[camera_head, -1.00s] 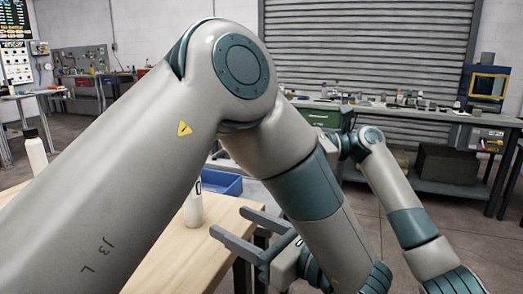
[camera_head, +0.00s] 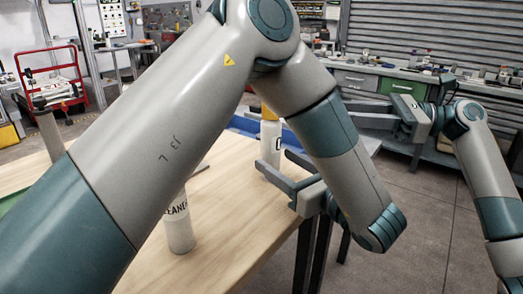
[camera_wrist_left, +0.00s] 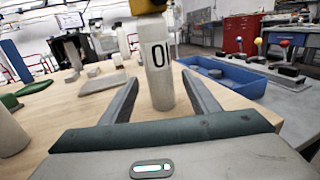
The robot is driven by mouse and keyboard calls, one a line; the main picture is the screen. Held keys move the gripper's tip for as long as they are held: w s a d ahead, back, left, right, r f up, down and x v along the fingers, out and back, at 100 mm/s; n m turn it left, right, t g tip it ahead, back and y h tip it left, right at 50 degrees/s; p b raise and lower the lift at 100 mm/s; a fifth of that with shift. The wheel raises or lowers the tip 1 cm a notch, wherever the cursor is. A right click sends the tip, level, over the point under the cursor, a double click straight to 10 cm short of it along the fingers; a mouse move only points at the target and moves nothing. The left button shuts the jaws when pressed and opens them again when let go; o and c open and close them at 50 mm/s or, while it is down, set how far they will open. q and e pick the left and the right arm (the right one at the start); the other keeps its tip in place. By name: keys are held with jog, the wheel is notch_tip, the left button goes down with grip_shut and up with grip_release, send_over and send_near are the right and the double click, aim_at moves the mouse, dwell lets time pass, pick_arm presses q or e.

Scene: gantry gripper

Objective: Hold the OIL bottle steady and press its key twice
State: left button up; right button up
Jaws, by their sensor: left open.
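The OIL bottle (camera_head: 270,139) is a white cylinder with a yellow top, upright on the wooden table (camera_head: 232,215) near its right edge. My right gripper (camera_head: 352,115) hangs beyond the table's right edge, partly hidden by my left arm.
A white CLEANER bottle (camera_head: 179,232) stands nearer on the table, partly behind my left arm. A blue tray (camera_wrist_left: 222,74) is right of the OIL bottle. Small blocks and a green piece (camera_wrist_left: 34,88) lie to the left. The table's front right is clear.

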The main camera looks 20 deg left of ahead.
pick_arm(q)
jog(key=x, duration=0.7)
jog(key=shift+a, duration=0.15)
jog(key=c, duration=1.4)
jog(key=shift+o, duration=0.2)
pick_arm(e)
grip_shut()
jog(key=shift+f, duration=0.1)
